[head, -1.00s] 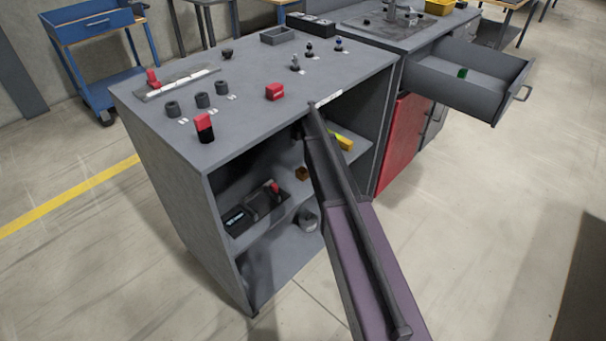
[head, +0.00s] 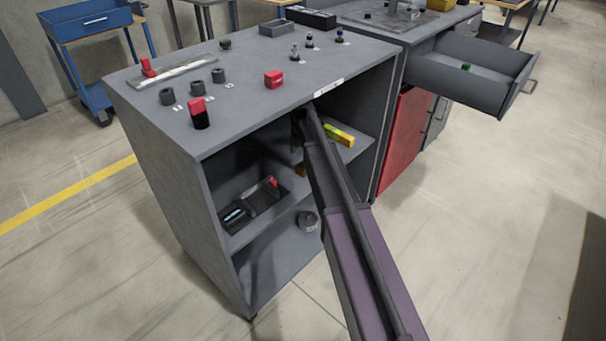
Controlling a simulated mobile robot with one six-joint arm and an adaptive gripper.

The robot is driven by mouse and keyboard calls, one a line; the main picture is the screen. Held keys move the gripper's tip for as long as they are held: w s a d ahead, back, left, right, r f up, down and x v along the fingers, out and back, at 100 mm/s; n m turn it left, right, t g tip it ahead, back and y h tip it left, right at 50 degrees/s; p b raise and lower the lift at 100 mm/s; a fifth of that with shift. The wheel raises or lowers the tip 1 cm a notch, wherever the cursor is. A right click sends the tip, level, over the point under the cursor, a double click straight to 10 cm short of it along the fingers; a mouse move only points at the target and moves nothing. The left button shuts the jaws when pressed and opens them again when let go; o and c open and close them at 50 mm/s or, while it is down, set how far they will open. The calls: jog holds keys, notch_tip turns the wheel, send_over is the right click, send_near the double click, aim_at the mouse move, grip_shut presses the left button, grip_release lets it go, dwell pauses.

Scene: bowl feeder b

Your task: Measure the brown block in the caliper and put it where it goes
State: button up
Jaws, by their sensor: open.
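The brown block (head: 300,170) lies on the middle shelf inside the grey cabinet, partly hidden by my arm. My gripper (head: 298,132) is a dark shape just under the cabinet's top front edge, above and behind the block. It is open, and its fingers are hard to make out in the shadow. What looks like the caliper (head: 172,73), a long pale scale with a red piece at its left end, lies at the back left of the cabinet top. Three dark round cups (head: 197,88) stand in front of it beside small white labels.
The same shelf holds a yellow-green bar (head: 340,135) and a dark tray (head: 240,213) with a red piece. On top stand a red block (head: 274,79), a red-and-black block (head: 199,112) and small knobs. An open drawer (head: 470,78) juts out at right.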

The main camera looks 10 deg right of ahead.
aim_at(302, 165)
jog(key=shift+f+b, duration=0.3)
jog(key=shift+f, duration=0.3)
jog(key=shift+f+b, duration=2.6)
jog(key=c, duration=1.3)
